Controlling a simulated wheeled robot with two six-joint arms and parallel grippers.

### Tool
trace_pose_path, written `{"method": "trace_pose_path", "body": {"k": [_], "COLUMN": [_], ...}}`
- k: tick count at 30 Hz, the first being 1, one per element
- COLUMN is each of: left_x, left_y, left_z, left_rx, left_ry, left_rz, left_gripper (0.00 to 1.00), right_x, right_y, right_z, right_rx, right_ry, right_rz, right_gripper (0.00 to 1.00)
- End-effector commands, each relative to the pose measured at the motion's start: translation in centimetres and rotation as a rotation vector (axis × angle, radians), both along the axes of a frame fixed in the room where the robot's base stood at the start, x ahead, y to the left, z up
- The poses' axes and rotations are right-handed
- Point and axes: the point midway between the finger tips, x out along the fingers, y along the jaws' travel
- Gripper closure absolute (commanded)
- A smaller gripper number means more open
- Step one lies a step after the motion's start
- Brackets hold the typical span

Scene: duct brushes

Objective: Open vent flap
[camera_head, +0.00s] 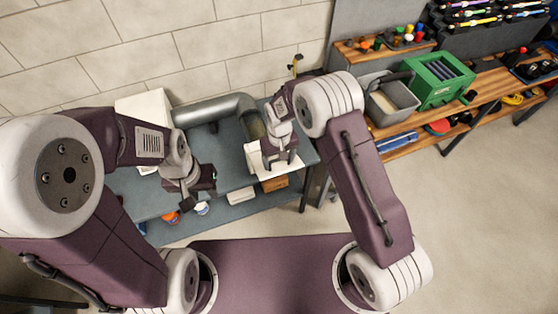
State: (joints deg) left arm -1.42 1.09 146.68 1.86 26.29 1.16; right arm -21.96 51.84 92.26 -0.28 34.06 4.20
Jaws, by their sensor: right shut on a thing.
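A silver duct pipe (215,110) runs along the back of a blue-grey bench and bends down toward the front. A white square vent piece (264,171) stands at its front end, below my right gripper. My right gripper (279,163) points down at this piece and is shut on what looks like the vent flap; the fingers and wrist hide most of the contact. My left gripper (198,200) hangs over the front of the bench, left of the vent and apart from it. Its finger gap is not clear.
The blue-grey bench (232,157) has a lower shelf with small jars (172,218) and a brown box (275,184). To the right, a wooden bench (405,123) holds a grey bin (390,100) and a green crate (440,80). The floor at right is clear.

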Motion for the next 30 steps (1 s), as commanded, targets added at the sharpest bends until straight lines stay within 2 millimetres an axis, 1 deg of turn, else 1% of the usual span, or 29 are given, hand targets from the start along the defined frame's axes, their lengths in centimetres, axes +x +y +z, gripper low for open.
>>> {"method": "trace_pose_path", "body": {"k": [1,2,3,4,11,14,17,21,24,27,30], "left_x": [0.0,0.0,0.0,0.0,0.0,0.0,0.0,0.0,0.0,0.0,0.0], "left_y": [0.0,0.0,0.0,0.0,0.0,0.0,0.0,0.0,0.0,0.0,0.0], "left_z": [0.0,0.0,0.0,0.0,0.0,-0.4,-1.3,-2.2,-2.6,-2.8,-2.8], "left_rx": [0.000,0.000,0.000,0.000,0.000,0.000,0.000,0.000,0.000,0.000,0.000], "left_ry": [0.000,0.000,0.000,0.000,0.000,0.000,0.000,0.000,0.000,0.000,0.000], "left_rz": [0.000,0.000,0.000,0.000,0.000,0.000,0.000,0.000,0.000,0.000,0.000], "left_gripper": [0.64,0.64,0.64,0.64,0.64,0.64,0.64,0.64,0.64,0.64,0.64], "right_x": [0.7,0.7,0.7,0.7,0.5,0.5,0.5,0.6,0.5,0.5,0.4], "right_y": [0.2,0.2,0.2,0.1,0.1,0.1,0.1,0.1,0.0,0.0,0.0], "right_z": [0.3,0.3,0.2,0.2,0.1,0.6,2.3,5.5,7.4,8.5,9.0], "right_rx": [0.008,0.007,0.007,0.007,0.005,0.006,0.007,0.007,0.007,0.006,0.006], "right_ry": [-0.024,-0.023,-0.023,-0.022,-0.014,-0.016,-0.019,-0.020,-0.018,-0.015,-0.014], "right_rz": [0.000,0.000,0.000,0.000,0.000,0.000,0.000,0.000,0.000,0.000,0.000], "right_gripper": [0.99,0.99,0.21,0.18,0.18,0.18,0.18,0.18,0.18,0.18,0.18]}}
